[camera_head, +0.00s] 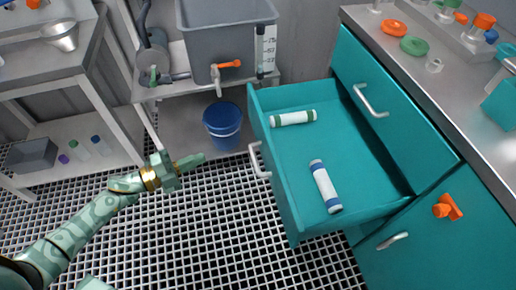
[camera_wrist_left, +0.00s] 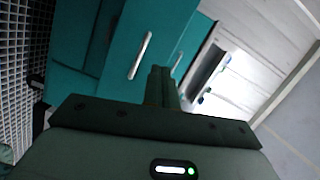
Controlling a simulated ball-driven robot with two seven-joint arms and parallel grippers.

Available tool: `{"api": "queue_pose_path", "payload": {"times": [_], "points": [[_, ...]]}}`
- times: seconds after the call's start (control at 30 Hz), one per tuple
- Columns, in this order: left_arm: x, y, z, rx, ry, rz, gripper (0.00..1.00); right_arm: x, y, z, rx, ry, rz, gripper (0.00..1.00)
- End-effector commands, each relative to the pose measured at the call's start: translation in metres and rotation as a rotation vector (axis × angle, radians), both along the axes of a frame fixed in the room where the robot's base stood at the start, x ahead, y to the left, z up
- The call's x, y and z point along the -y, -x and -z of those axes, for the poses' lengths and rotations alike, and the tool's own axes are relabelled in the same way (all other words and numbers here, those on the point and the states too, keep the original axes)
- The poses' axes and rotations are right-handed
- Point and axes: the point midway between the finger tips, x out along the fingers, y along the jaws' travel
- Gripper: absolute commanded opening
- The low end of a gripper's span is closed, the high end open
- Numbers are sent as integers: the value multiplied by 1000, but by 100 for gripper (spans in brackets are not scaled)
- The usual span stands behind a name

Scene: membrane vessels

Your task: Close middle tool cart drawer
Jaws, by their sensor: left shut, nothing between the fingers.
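The teal middle drawer (camera_head: 347,150) of the tool cart (camera_head: 437,165) is pulled out in the head view. Inside it lie a green-capped white cartridge (camera_head: 292,118) and a blue-capped white cartridge (camera_head: 325,187). Its silver handle (camera_head: 259,160) is on the front panel facing left. My left gripper (camera_head: 201,158) is shut and empty, left of the handle and apart from it. In the left wrist view, the shut fingers (camera_wrist_left: 161,85) point toward teal fronts with silver handles.
A closed drawer with a handle (camera_head: 370,101) is above, and a lower front has a handle (camera_head: 392,241) and an orange knob (camera_head: 447,207). A blue bucket (camera_head: 222,125) and a grey tank (camera_head: 225,38) stand behind. The grated floor (camera_head: 215,235) before the drawer is clear.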

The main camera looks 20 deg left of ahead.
Motion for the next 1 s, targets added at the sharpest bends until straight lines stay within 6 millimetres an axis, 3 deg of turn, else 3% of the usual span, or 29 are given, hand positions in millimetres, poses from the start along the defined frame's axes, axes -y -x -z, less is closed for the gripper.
{"api": "queue_pose_path", "payload": {"times": [0.03,0.1,0.2,0.37,0.73,1.0], "points": [[8,-4,2,63,-41,88,0,2,3,14,-21,7,-13,61],[17,-6,-14,142,-83,182,0,4,-1,16,-25,15,-25,61],[25,-7,-28,200,-114,251,0,5,-7,15,-23,21,-37,61],[41,-17,-34,216,-119,263,0,4,-23,8,-7,30,-54,61],[106,-61,-31,212,-115,260,0,5,-87,-26,51,84,-126,61],[133,-79,-32,209,-117,259,0,9,-121,-56,84,127,-163,61]]}}
